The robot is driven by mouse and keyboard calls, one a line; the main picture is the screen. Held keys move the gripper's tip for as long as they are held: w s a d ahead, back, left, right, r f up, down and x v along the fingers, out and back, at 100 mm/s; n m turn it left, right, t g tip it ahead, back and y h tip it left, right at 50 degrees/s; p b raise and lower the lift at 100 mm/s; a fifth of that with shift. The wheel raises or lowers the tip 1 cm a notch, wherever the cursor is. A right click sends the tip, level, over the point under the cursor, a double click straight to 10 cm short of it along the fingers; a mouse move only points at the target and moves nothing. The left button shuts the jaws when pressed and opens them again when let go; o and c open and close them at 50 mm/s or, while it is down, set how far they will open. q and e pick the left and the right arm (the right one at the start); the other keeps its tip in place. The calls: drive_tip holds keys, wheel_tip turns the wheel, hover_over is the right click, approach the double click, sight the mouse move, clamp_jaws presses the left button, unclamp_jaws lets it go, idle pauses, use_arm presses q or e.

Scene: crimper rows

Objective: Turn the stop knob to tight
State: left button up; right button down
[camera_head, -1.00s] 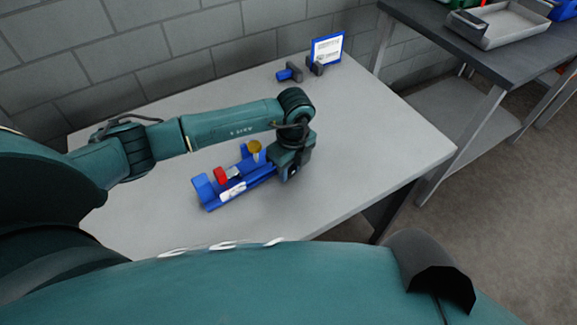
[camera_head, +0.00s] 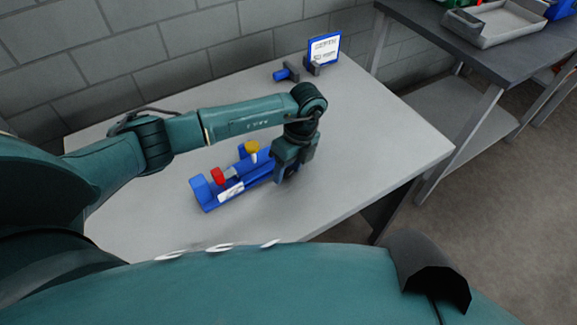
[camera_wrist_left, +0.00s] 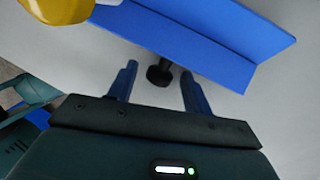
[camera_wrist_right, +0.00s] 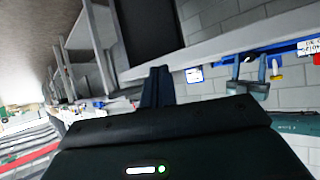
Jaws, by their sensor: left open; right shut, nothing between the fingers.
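A blue fixture (camera_head: 207,196) lies on the table, with a red knob (camera_head: 218,176), a yellow knob (camera_head: 251,147) and a white label (camera_head: 230,192). My left gripper is at its right end, fingers hidden there in the head view. In the left wrist view my left gripper (camera_wrist_left: 159,71) is open, its two blue fingers on either side of a small black knob (camera_wrist_left: 157,75) by the edge of a blue plate (camera_wrist_left: 200,40). Contact cannot be told. The yellow knob also shows there (camera_wrist_left: 62,8). My right gripper (camera_wrist_right: 158,75) is shut and empty, away from the fixture.
A blue-framed sign (camera_head: 324,48) and a blue and dark tool-like part (camera_head: 288,72) stand at the back of the grey table (camera_head: 365,150). The table's right side is clear. A second dark bench (camera_head: 455,38) with a grey tray (camera_head: 497,24) stands at the right.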

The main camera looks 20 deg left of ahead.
sight(287, 170)
use_arm(q)
drive_tip(key=v, duration=1.3)
drive_tip(key=shift+b, duration=0.45)
drive_tip(key=shift+s, duration=0.15)
drive_tip(key=f, duration=0.4)
drive_tip(key=s+a+f+m+t+h, duration=0.1)
drive_tip(key=f, duration=0.3)
drive_tip(key=s+a+f+t, duration=0.1)
drive_tip(key=f, duration=0.3)
drive_tip(key=shift+s+f+m+h+p, duration=0.25)
drive_tip(key=shift+f+m+h+p, duration=0.05)
drive_tip(key=shift+f+m+p, duration=0.1)
drive_tip(key=shift+r, duration=0.1)
drive_tip(key=shift+c, duration=0.4)
